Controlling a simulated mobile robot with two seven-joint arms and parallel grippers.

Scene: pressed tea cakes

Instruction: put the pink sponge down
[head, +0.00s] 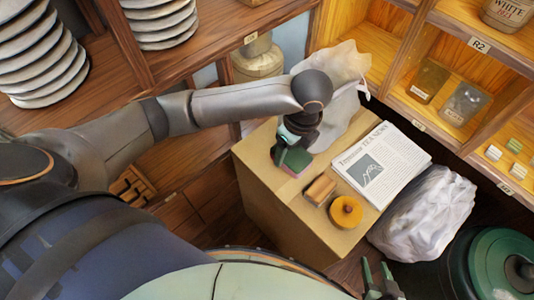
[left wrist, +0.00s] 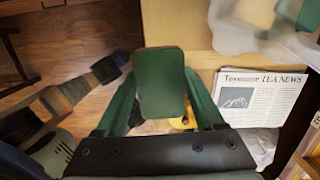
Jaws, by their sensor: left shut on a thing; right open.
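My left gripper (head: 292,152) is shut on the pink sponge (head: 297,170), at the left back part of the cardboard box top (head: 252,152). The sponge has a green upper face and a pink lower edge. In the left wrist view the green face of the sponge (left wrist: 160,83) sits between the fingers and hides what is under it. I cannot tell whether the sponge touches the box. My right gripper (head: 379,278) is open and empty at the bottom of the head view, below the box.
On the box lie a brown block (head: 320,189), a round orange-yellow thing (head: 346,211) and a newspaper (head: 381,162). A whitish bag (head: 345,75) stands at the back. A crumpled plastic bag (head: 424,212) and a green bin (head: 490,262) are at the right. Shelves surround the box.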

